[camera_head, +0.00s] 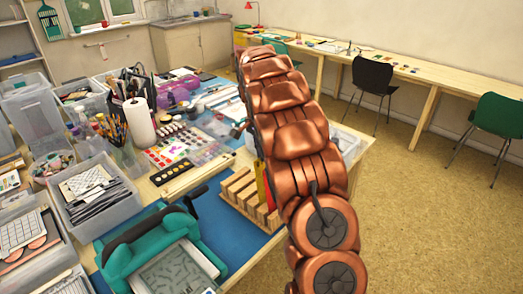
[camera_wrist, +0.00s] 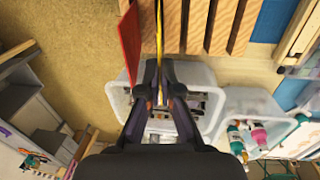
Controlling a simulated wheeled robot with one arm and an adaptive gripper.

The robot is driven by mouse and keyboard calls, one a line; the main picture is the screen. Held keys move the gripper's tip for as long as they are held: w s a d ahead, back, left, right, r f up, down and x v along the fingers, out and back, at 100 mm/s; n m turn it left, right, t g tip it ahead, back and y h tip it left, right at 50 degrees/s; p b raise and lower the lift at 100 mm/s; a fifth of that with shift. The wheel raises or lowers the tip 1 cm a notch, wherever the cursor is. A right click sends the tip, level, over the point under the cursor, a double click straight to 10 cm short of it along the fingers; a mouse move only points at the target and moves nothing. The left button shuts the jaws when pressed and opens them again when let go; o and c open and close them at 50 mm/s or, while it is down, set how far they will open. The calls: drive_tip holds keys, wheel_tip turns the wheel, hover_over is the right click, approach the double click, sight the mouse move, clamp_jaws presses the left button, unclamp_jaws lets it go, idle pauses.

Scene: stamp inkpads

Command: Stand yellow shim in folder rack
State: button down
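The yellow shim (camera_wrist: 159,32) shows edge-on as a thin upright strip in the wrist view, between two wooden slats of the folder rack (camera_wrist: 196,28). My gripper (camera_wrist: 159,68) has its two dark fingers close together on either side of the shim, shut on it. In the head view a narrow part of the yellow shim (camera_head: 260,180) shows at the rack (camera_head: 238,190), beside my copper arm, which hides the gripper. How deep the shim sits in the slot cannot be told.
A red panel (camera_wrist: 130,42) stands just left of the shim. A teal-handled machine (camera_head: 150,245) is in front of the rack on the blue mat (camera_head: 235,238). Clear bins (camera_wrist: 255,112) lie beyond. Free slots are to the right of the shim in the wrist view.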

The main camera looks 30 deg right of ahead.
drive_tip(key=shift+f, duration=0.25)
drive_tip(key=c, duration=1.2)
unclamp_jaws()
drive_tip(key=shift+c, duration=0.2)
drive_tip(key=shift+r, duration=0.1)
drive_tip(key=shift+w+a+r+p, duration=0.1)
drive_tip(key=shift+r+p, duration=0.1)
drive_tip(key=shift+r, duration=0.6)
drive_tip(key=shift+w+d+r+p, duration=0.1)
drive_tip(key=shift+r+p, duration=0.15)
drive_tip(key=shift+r, duration=0.55)
drive_tip(key=shift+w+a+r+p, duration=0.1)
drive_tip(key=shift+r+p, duration=0.1)
drive_tip(key=shift+r, duration=0.6)
